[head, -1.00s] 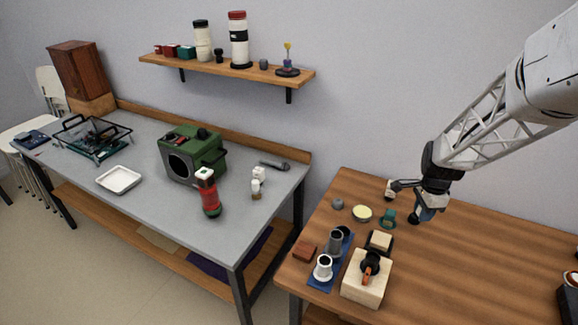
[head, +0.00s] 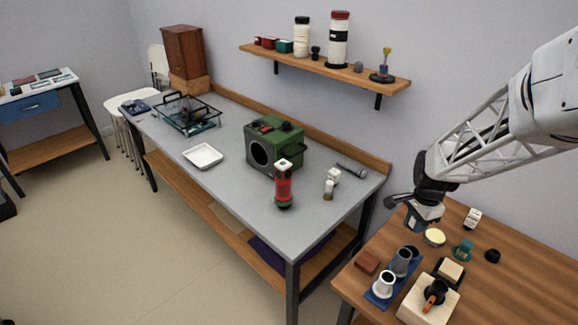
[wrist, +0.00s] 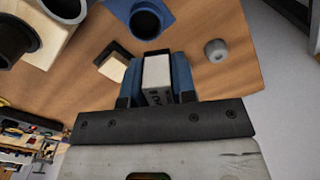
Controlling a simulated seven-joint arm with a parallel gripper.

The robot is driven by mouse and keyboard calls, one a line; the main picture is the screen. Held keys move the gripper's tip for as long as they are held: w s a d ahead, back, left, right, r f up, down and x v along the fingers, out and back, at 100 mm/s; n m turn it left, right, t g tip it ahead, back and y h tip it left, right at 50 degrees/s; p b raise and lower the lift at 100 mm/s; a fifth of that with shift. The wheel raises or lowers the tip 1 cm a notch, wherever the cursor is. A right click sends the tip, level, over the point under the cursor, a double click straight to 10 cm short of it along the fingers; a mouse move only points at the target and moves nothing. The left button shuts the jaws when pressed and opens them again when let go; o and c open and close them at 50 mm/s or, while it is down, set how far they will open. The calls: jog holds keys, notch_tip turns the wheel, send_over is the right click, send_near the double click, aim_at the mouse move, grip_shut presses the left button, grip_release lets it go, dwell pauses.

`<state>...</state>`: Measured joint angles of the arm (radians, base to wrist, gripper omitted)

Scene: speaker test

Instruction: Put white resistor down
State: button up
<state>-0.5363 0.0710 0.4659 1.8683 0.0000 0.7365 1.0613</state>
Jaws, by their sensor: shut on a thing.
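The white resistor (wrist: 156,77) is a white block with dark lettering on its side. In the wrist view it sits between the two blue fingers of my gripper (wrist: 156,88), which is shut on it. In the head view my gripper (head: 424,219) hangs over the far left part of the wooden table (head: 515,285), behind a pale yellow disc (head: 435,237). The held block is mostly hidden there by the fingers. I cannot tell how high it is above the table.
A grey knob (wrist: 215,50) lies right of the fingers. A green part (head: 463,250), a black knob (head: 493,256) and another white piece (head: 473,217) stand nearby. A blue tray (head: 378,298) holds cups. The grey bench (head: 240,205) stands left.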

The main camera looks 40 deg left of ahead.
jog(key=s+a+n, duration=0.6)
jog(key=s+a, duration=0.9)
jog(key=a, duration=0.5)
notch_tip(320, 180, down, 9)
jog(key=shift+d, duration=0.35)
jog(key=shift+a+r, duration=0.1)
jog(key=w+a, duration=0.3)
jog(key=w+a+f, duration=0.1)
jog(key=w+a, duration=0.2)
jog(key=a, duration=0.1)
jog(key=w+a, duration=0.3)
jog(key=a, duration=0.1)
jog(key=shift+w+a+f, duration=0.2)
jog(key=shift+w, duration=0.15)
jog(key=shift+w+a, duration=0.1)
jog(key=shift+w+a, duration=0.15)
jog(key=shift+a, duration=0.05)
jog(key=shift+f, duration=1.8)
